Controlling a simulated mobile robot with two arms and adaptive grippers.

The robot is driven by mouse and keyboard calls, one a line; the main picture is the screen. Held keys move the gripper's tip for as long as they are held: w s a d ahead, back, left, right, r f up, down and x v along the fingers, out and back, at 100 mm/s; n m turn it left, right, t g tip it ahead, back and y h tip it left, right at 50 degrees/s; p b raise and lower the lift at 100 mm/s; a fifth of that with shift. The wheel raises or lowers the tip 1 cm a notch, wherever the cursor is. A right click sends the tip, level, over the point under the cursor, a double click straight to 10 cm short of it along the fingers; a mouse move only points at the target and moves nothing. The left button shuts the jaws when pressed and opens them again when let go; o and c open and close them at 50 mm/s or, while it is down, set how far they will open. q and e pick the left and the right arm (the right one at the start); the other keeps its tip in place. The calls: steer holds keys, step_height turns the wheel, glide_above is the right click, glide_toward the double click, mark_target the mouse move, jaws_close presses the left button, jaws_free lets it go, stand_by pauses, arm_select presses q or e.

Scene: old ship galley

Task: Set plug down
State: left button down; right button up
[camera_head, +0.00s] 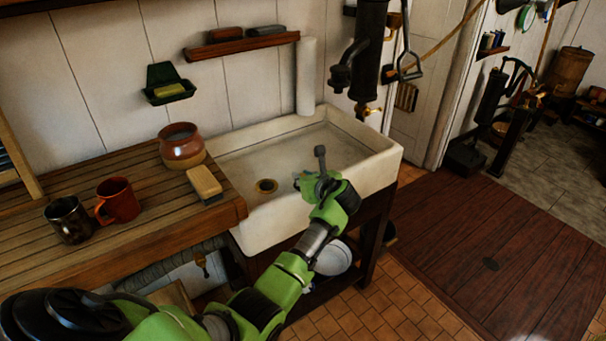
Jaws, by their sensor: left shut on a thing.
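My left gripper (318,182) is over the front part of the white sink (383,158), at the end of my green arm. It is shut on the plug (320,155), a small dark grey piece with a knobbed stem that sticks up above the fingers. The lower part of the plug is hidden by the gripper. The brass-rimmed drain hole (266,186) is in the sink floor, to the left of the gripper and apart from it. I cannot tell how high the plug is above the basin. My right gripper is not in view.
A slatted wooden counter (150,205) adjoins the sink on the left. It bears a scrubbing brush (205,183), a brown pot (181,147), a red mug (118,200) and a metal mug (68,220). A dark hand pump (368,55) hangs over the back right. The basin floor looks clear.

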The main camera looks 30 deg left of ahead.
arm_select(q)
steer(key=shift+f, duration=0.1)
steer(key=c, duration=1.9)
jaws_free()
steer(key=shift+d, duration=0.1)
steer(key=shift+b+v, duration=0.75)
steer(key=shift+v, duration=5.25)
